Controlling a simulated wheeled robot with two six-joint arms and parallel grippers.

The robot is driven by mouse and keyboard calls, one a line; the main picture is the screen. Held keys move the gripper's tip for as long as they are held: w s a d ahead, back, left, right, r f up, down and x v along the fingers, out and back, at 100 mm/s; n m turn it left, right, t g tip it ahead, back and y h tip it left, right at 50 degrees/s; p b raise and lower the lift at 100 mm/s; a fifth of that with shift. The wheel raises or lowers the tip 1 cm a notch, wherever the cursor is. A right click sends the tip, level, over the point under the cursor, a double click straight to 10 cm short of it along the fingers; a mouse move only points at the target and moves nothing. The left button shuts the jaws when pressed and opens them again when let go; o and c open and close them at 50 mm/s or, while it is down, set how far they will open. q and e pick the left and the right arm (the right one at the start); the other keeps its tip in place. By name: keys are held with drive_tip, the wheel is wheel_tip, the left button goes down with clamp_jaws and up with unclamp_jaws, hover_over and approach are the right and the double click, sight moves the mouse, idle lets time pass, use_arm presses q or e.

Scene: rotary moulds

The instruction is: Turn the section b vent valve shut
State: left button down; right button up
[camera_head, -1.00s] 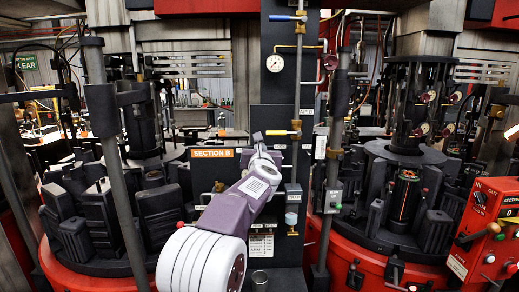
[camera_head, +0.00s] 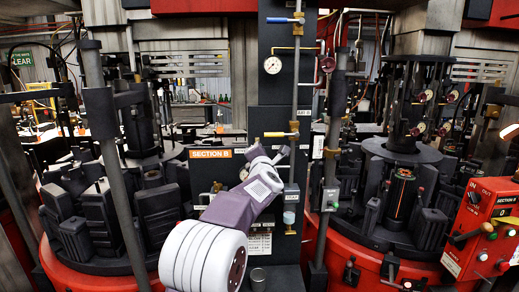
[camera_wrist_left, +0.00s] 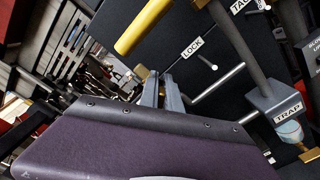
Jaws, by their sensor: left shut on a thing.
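The yellow lever handle (camera_head: 281,134) of a valve lies level across the vertical pipe on the dark centre panel, right of the orange SECTION B sign (camera_head: 210,153). In the left wrist view the yellow handle (camera_wrist_left: 150,25) slants at the upper left, above my fingers. My left gripper (camera_head: 268,152) is just below the handle in the head view, its arm rising from the bottom. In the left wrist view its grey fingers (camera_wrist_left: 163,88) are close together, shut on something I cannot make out. They look apart from the yellow handle. My right gripper is not in view.
A LOCK label (camera_wrist_left: 192,47) and a pin (camera_wrist_left: 207,62) are near the fingers. A TRAP label (camera_wrist_left: 288,109) marks the pipe over a small clear bowl (camera_head: 289,217). A blue-handled valve (camera_head: 283,20) and gauge (camera_head: 272,65) are higher. A red control box (camera_head: 485,235) stands right.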

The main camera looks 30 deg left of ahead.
use_arm(q)
drive_tip(key=shift+d+f+m+p, duration=0.15)
drive_tip(key=shift+m+p, duration=0.35)
drive_tip(key=shift+m, duration=1.25)
drive_tip(key=shift+a+f+m+p, duration=0.15)
drive_tip(key=shift+m+p, duration=0.35)
drive_tip(key=shift+m, duration=1.25)
drive_tip(key=shift+d+f, duration=0.1)
drive_tip(key=c, duration=1.6)
unclamp_jaws()
drive_tip(key=shift+o, duration=0.2)
drive_tip(key=b+v, duration=0.2)
drive_tip(key=v, duration=0.7)
